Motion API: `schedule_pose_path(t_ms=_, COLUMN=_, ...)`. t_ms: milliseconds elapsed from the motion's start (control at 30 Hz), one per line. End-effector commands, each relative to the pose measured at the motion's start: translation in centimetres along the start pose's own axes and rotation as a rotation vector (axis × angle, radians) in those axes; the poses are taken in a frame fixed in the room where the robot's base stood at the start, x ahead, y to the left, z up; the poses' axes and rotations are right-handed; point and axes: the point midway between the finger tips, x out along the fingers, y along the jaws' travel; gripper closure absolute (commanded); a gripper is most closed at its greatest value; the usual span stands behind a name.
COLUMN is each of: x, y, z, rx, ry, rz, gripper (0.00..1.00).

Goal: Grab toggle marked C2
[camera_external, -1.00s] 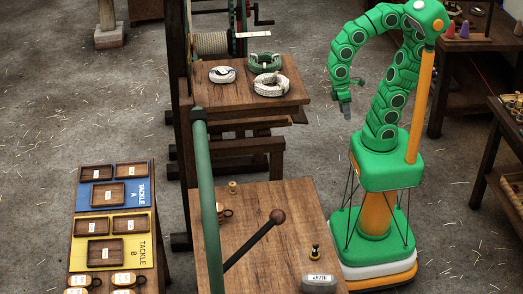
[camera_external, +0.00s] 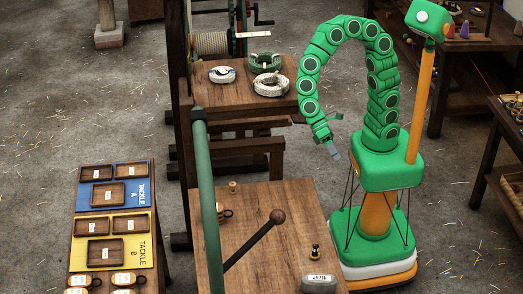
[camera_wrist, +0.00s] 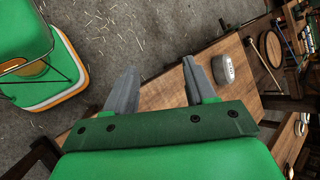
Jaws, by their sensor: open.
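I cannot make out a mark C2 on anything. On the front wooden table (camera_external: 285,200) stand a small light wooden piece (camera_external: 232,186) at the back and a small black and yellow piece (camera_external: 315,252) at the front right. A dark-ringed piece (camera_external: 224,211) is partly hidden by the green post. Which of these, if any, is the toggle I cannot tell. My gripper (camera_external: 334,148) is open and empty, in the air beyond the table's back right corner. In the wrist view its two grey fingers (camera_wrist: 160,70) are apart, with floor and table edge behind.
A grey labelled weight (camera_external: 319,283) is at the table's front right; it also shows in the wrist view (camera_wrist: 224,70). A dark knobbed lever (camera_external: 256,238) slants over the table, and a green post (camera_external: 207,200) rises at its left. Tackle trays (camera_external: 106,252) are left.

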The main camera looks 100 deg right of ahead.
Motion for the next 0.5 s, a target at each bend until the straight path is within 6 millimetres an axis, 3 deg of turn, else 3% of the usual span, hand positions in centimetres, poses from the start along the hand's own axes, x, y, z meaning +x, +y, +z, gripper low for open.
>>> schedule_pose_path(t_ms=500, x=6.8, y=-6.9, z=-6.6, rx=0.271, ry=-0.144, rz=-0.215, gripper=0.45)
